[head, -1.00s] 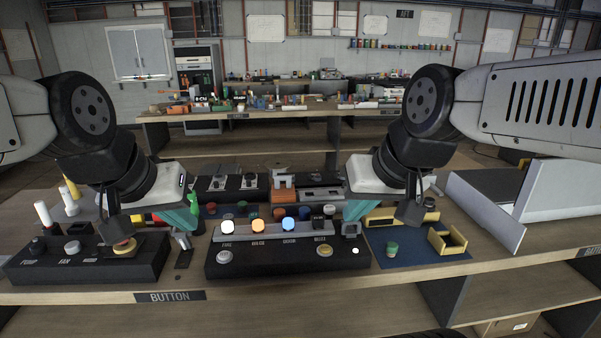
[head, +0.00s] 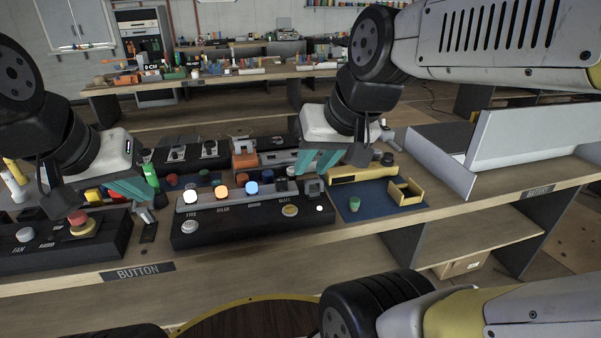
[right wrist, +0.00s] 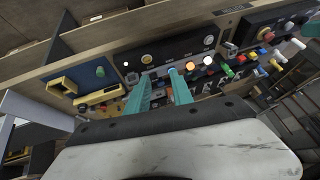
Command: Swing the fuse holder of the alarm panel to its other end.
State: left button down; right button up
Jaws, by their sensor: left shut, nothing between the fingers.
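The alarm panel (head: 240,226) is a long black box with lit white, orange and blue lamps; it also shows in the right wrist view (right wrist: 180,43). A small grey block (head: 313,188) at its right end looks like the fuse holder; which way it is swung is too small to tell. My right gripper (head: 314,172) is open and empty, its teal fingers pointing down just above and behind that block. Its parted fingers also show in the right wrist view (right wrist: 160,75). My left gripper (head: 145,198) is shut and empty, left of the panel.
A black button box (head: 60,248) with a red mushroom button stands at the left. A blue mat (head: 372,207) with a green knob and a yellow bracket (head: 405,191) lies right of the panel. White upright plates (head: 450,160) stand further right. More panels stand behind.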

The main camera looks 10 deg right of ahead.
jog(key=w+m, duration=0.2)
jog(key=w+d+m, duration=0.1)
jog(key=w, duration=0.2)
jog(key=w+d+f+m+g, duration=0.1)
jog(key=w+m, duration=0.1)
jog(key=w, duration=0.1)
jog(key=shift+w+d+m+h, duration=0.1)
jog(key=shift+w+m+h, duration=0.05)
jog(key=shift+m+h, duration=0.15)
jog(key=m+g+h, duration=0.2)
jog(key=m+g, duration=0.1)
jog(key=m, duration=1)
send_near(314, 181)
jog(key=f, duration=0.2)
jog(key=w+f, duration=0.1)
jog(key=f, duration=0.4)
jog(key=shift+w+d+f, duration=0.2)
jog(key=shift+w+f, duration=0.2)
grip_shut()
